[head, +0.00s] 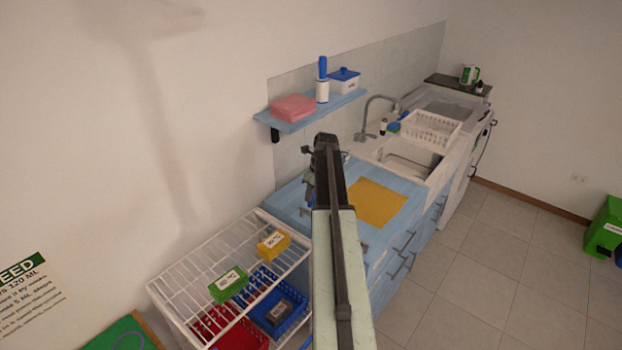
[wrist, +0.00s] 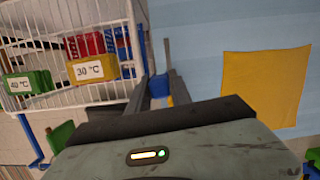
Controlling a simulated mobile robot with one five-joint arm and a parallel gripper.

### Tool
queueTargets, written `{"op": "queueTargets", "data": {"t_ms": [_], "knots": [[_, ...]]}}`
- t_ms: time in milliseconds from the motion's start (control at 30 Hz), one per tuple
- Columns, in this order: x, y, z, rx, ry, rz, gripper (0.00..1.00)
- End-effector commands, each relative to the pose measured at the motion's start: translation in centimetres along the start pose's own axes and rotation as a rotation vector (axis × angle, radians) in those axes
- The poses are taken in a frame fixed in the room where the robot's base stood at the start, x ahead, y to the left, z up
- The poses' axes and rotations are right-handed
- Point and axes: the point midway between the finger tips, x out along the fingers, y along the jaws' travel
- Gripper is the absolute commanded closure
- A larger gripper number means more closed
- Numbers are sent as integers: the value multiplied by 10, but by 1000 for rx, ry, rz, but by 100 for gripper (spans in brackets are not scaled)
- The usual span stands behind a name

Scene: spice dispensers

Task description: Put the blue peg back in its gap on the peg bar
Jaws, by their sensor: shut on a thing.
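In the wrist view my gripper (wrist: 158,78) reaches out over the pale blue counter, its two dark fingers closed on a small blue piece. This piece, which I take for the blue peg (wrist: 158,87), shows only in part between the fingers. In the head view my arm hides most of the gripper and of the counter beneath it; some dark and blue parts show just left of the arm, too small to tell apart. I cannot make out the peg bar or its gap in either view.
A white wire rack (head: 172,285) with a green block (head: 228,285) and a yellow block (head: 273,244) on top stands left of the counter. A yellow cloth (head: 377,202) lies on the counter (head: 408,232). A wall shelf (head: 312,116) with several items hangs behind; a sink (head: 408,165) is beyond.

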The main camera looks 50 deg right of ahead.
Motion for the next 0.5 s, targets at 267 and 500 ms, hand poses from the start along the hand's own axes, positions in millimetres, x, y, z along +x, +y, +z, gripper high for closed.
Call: {"op": "queueTargets", "data": {"t_ms": [267,500], "knots": [[-4,-22,20,94,-9,-24,97],[8,-20,17,91,-9,-23,97]]}}
